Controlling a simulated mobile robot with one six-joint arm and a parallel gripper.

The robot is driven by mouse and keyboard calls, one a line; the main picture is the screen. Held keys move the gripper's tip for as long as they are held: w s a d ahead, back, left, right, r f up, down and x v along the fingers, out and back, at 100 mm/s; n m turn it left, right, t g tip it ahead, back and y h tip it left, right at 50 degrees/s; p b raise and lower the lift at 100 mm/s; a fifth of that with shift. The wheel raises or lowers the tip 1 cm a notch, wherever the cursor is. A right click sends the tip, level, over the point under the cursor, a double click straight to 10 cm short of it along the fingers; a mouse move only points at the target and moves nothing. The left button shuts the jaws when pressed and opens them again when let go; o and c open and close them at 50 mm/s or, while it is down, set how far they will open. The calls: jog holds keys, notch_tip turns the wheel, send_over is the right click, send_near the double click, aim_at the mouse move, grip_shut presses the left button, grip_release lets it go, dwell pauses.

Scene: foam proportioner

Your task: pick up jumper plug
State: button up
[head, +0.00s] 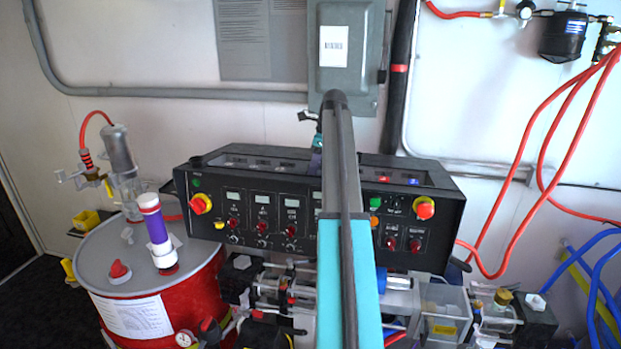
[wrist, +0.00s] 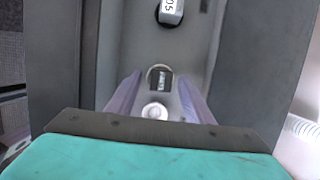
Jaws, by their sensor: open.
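In the wrist view, my gripper (wrist: 160,98) is open and points into a grey recess, with one purple finger on each side. A small round socket-like part with a dark labelled centre (wrist: 160,78) shows between the fingertips. A pale round knob-like piece (wrist: 155,111) lies nearer, also between the fingers. I cannot tell which of these is the jumper plug, or whether either finger touches them. In the head view, my arm hides most of the gripper, at the top of the black control console (head: 250,208).
A grey part with a white number label (wrist: 171,12) stands farther along the recess. Dark walls (wrist: 255,70) flank it. In the head view, a red drum (head: 200,300) stands left of the console, a grey box (head: 345,45) hangs behind, and red hoses (head: 540,165) hang at right.

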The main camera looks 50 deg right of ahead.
dwell(0.4)
jog(key=c, duration=1.1)
jog(key=shift+r, duration=0.1)
jog(key=shift+c, duration=0.2)
notch_tip(320, 180, up, 8)
jog(key=b, duration=0.3)
jog(key=shift+r, duration=0.25)
jog(key=shift+a+r+b, duration=0.1)
jog(key=shift+r+b, duration=0.25)
jog(key=shift+r, duration=0.3)
jog(key=shift+r, duration=0.1)
